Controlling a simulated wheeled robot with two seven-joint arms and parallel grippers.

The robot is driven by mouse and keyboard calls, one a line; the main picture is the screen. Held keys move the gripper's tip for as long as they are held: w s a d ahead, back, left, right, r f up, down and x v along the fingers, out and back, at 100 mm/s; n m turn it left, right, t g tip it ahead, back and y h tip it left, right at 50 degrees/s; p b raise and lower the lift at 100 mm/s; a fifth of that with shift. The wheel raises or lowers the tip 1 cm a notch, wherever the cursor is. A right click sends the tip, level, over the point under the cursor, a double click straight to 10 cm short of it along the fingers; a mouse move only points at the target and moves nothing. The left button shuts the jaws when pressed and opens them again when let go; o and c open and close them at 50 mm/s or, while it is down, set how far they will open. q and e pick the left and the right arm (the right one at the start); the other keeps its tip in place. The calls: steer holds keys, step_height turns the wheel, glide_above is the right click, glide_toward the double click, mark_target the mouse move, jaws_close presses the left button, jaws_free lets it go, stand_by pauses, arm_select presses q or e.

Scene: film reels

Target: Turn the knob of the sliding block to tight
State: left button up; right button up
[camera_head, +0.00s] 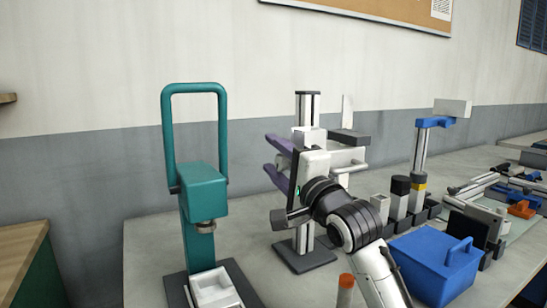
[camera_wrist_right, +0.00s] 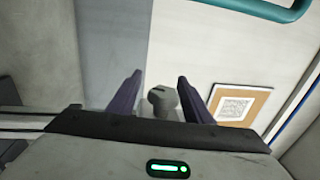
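My right gripper (camera_head: 273,161) has two purple fingers spread apart beside a pale upright column (camera_head: 308,103) on a dark base (camera_head: 308,257). In the right wrist view the open right gripper (camera_wrist_right: 158,92) has a grey knob (camera_wrist_right: 162,99) between its fingers, with a visible gap on each side. The knob has a dark mark across its face; I cannot read its setting. My left gripper is not in view.
A teal press (camera_head: 204,190) with a tall handle stands left of the column. A blue bin (camera_head: 432,270), an orange-topped cylinder (camera_head: 345,290) and a blue-clamped stand (camera_head: 421,150) are to the right. More tools crowd the grey table's (camera_head: 150,250) right side.

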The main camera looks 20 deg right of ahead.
mark_target(286, 169)
steer(key=shift+a, duration=0.15)
steer(key=v, duration=1)
steer(key=shift+s, duration=0.15)
steer(key=shift+f, duration=0.1)
